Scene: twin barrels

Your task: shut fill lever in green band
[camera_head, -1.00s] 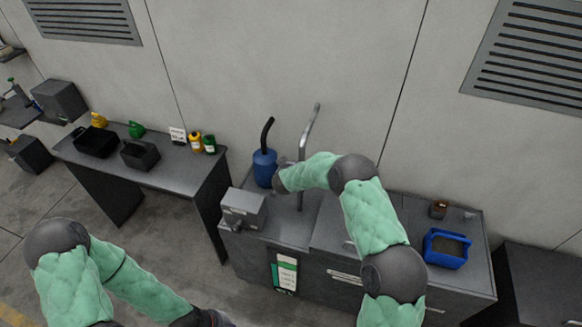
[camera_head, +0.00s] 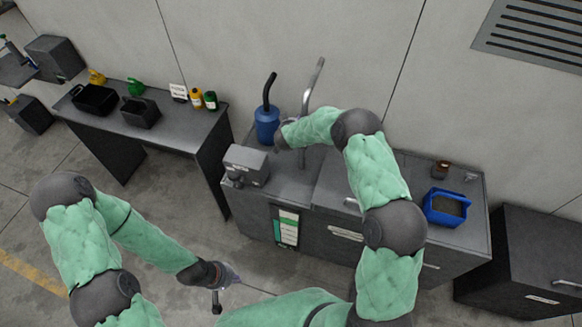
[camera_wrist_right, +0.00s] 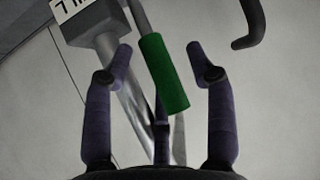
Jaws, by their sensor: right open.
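The fill lever's green cylindrical grip (camera_wrist_right: 165,73) is in the right wrist view, on a thin grey rod. My right gripper (camera_wrist_right: 165,65) is open, one finger on each side of the grip; I cannot tell whether either touches it. In the head view the right hand (camera_head: 284,138) is beside the tall metal spout (camera_head: 312,82), and its fingers and the lever are too small or hidden to make out. My left gripper (camera_head: 226,290) is open and empty over the floor, well in front of the cabinet. I cannot make out a green band by the lever.
A blue can (camera_head: 267,124) with a black nozzle stands left of the spout. A grey box (camera_head: 246,164) sits at the counter's front left. A blue tray (camera_head: 446,206) is at the right. A green-and-white card (camera_head: 287,228) is on the cabinet front.

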